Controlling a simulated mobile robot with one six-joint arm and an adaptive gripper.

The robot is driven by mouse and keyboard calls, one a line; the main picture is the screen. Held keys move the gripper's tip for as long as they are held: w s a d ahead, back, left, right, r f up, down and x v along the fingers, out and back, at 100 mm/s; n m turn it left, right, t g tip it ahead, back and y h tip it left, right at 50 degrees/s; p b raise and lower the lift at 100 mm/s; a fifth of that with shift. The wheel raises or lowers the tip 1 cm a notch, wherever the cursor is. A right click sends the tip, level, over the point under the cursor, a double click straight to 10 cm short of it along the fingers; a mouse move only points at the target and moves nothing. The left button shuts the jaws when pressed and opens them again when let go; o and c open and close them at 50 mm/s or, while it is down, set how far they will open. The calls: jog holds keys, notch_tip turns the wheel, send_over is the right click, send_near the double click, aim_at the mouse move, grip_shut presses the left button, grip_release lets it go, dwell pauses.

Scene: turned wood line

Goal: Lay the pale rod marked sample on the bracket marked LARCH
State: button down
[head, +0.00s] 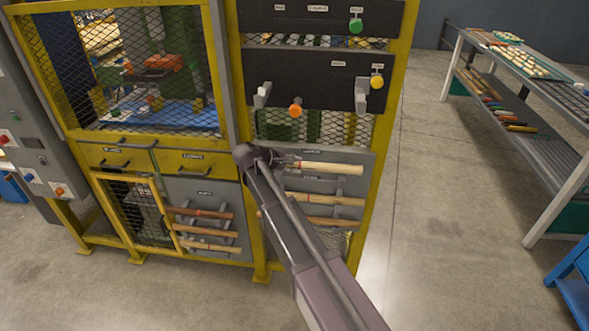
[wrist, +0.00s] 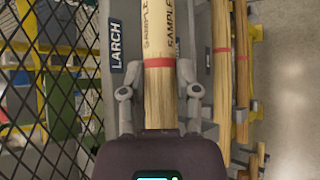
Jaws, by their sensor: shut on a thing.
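The pale rod (wrist: 159,50) has dark SAMPLE lettering and a red band in the wrist view. My gripper (wrist: 159,98) is shut on it near one end, a finger on each side. In the head view the rod (head: 332,168) lies roughly level and points right from my gripper (head: 290,161), in front of the top of a grey panel. The LARCH label (wrist: 115,42) is on the panel just left of the rod in the wrist view. The LARCH bracket is mostly hidden behind the rod; I cannot tell whether the rod touches it.
Below the held rod, other rods (head: 325,199) lie on brackets of the same panel. More red-banded rods (head: 205,229) lie on a rack at lower left. Orange (head: 295,110) and yellow knobs (head: 376,81) stick out above. The floor (head: 450,220) to the right is clear.

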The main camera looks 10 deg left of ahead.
jog(key=shift+w, duration=0.4)
jog(key=shift+s+f+b, duration=0.15)
jog(key=shift+f+b, duration=1.15)
grip_release()
jog(key=shift+r, duration=0.1)
